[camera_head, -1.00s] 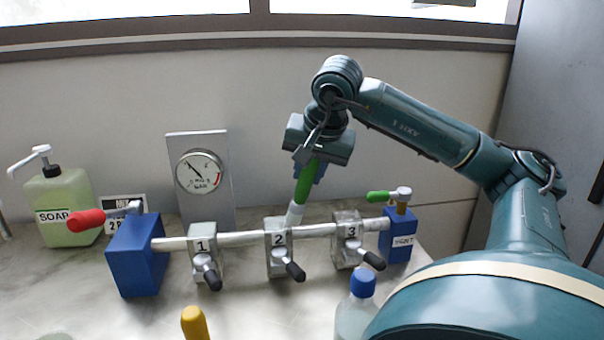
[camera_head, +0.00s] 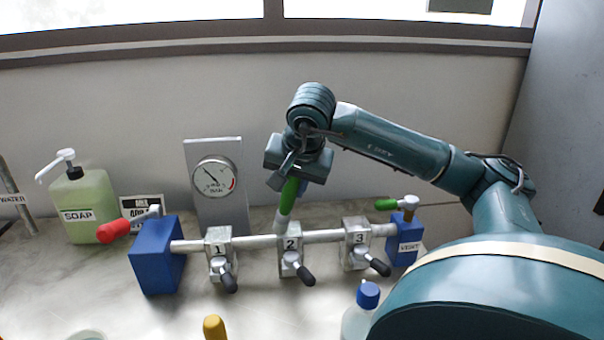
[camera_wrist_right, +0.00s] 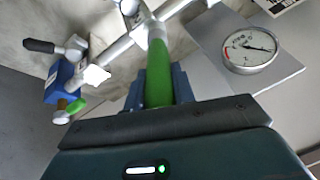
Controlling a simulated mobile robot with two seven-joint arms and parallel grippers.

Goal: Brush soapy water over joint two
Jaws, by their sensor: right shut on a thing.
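My right gripper (camera_head: 291,186) is shut on the green handle of a brush (camera_head: 285,205) and holds it tilted, its pale end pointing down. That end is at the top of the block of joint two (camera_head: 290,248), which has a black-tipped lever. Whether the bristles touch cannot be told. In the right wrist view the green handle (camera_wrist_right: 158,78) runs between the fingers toward the pipe. The pipe (camera_head: 258,242) passes through the blocks of joint one (camera_head: 219,248) and joint three (camera_head: 355,248). A green soap bottle (camera_head: 88,205) with a white pump stands at the left. My left gripper is not in view.
A gauge (camera_head: 215,177) on a grey plate stands behind the pipe. A blue block (camera_head: 157,258) with a red-handled valve (camera_head: 115,231) is at the left end, the vent block (camera_head: 404,243) at the right. A blue-capped bottle (camera_head: 367,295) and a yellow object (camera_head: 214,327) are in front.

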